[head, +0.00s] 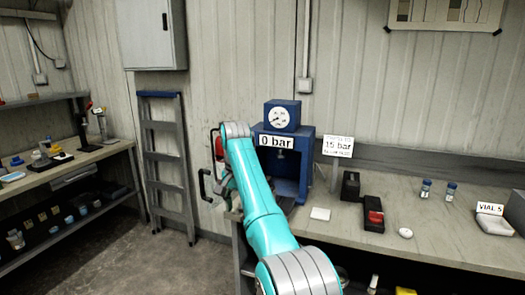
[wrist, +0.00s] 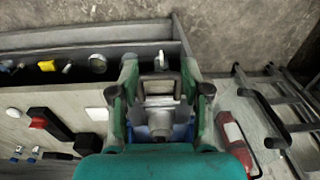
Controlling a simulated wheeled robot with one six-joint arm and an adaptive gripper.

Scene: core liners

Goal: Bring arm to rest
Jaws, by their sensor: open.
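My arm (head: 258,205), teal with grey joint bands, reaches up from the bottom of the head view towards the blue press. The press carries a round gauge (head: 281,117) and a "0 bar" label (head: 276,141).
A black handle (head: 206,186) and a red object (wrist: 232,135) sit close beside the press. A stepladder (head: 166,165) leans on the wall. The workbench (head: 430,222) holds a red-and-black block (head: 374,214), vials (head: 426,188) and a "15 bar" sign (head: 338,146). Floor is open at left.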

